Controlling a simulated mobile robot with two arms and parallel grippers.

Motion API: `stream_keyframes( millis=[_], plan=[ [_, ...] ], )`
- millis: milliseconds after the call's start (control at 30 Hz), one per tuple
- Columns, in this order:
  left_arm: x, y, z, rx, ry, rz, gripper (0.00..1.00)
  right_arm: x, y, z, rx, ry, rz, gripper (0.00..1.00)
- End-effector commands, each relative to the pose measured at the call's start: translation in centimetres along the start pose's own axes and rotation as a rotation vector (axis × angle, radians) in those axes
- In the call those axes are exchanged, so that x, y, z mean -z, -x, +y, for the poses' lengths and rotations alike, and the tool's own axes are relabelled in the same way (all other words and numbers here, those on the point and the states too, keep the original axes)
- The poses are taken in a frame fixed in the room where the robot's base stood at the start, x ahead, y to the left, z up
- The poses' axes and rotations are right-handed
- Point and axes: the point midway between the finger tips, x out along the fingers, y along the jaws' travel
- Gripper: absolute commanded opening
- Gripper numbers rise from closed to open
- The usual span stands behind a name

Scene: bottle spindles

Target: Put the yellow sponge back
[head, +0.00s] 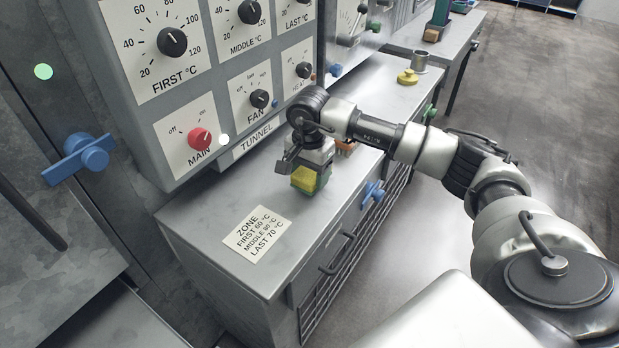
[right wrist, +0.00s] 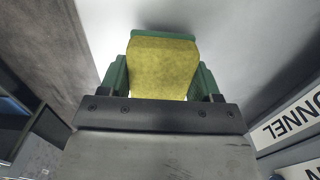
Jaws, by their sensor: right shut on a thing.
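The yellow sponge (head: 303,180) is between the fingers of my right gripper (head: 311,176), low over the grey metal bench top (head: 215,215). In the right wrist view the yellow sponge (right wrist: 162,68) fills the gap between the two green fingers of the right gripper (right wrist: 160,78), which is shut on it. A green edge shows at the sponge's far end. I cannot tell if the sponge touches the bench. My left gripper is not in view.
A control panel with dials and a red knob (head: 200,139) stands behind the bench. A paper label (head: 260,230) lies on the bench's near part. A reddish-brown thing (head: 345,147) sits partly hidden behind the gripper. A yellow knobbed piece (head: 407,76) and a metal cup (head: 419,61) stand farther back.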

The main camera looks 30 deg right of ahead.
Motion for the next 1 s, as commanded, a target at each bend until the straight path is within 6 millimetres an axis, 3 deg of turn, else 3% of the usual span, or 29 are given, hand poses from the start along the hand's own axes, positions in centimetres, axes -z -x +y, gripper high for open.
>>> stream_keyframes(
  millis=[133,500,533,667,1000],
  plan=[
    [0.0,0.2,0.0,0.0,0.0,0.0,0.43,0.0,-2.0,0.1,-0.003,0.001,-0.001,0.44],
    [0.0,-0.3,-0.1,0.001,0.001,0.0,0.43,0.0,-2.6,0.1,0.0,0.001,0.0,0.44],
    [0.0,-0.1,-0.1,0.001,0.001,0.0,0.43,0.0,-2.4,0.1,0.0,0.001,0.0,0.67],
    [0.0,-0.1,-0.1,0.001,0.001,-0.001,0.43,0.0,-2.4,0.1,0.0,0.001,0.0,0.87],
    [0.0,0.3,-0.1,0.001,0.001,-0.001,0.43,0.0,-1.9,0.1,0.0,0.001,0.0,0.88]
  ],
)
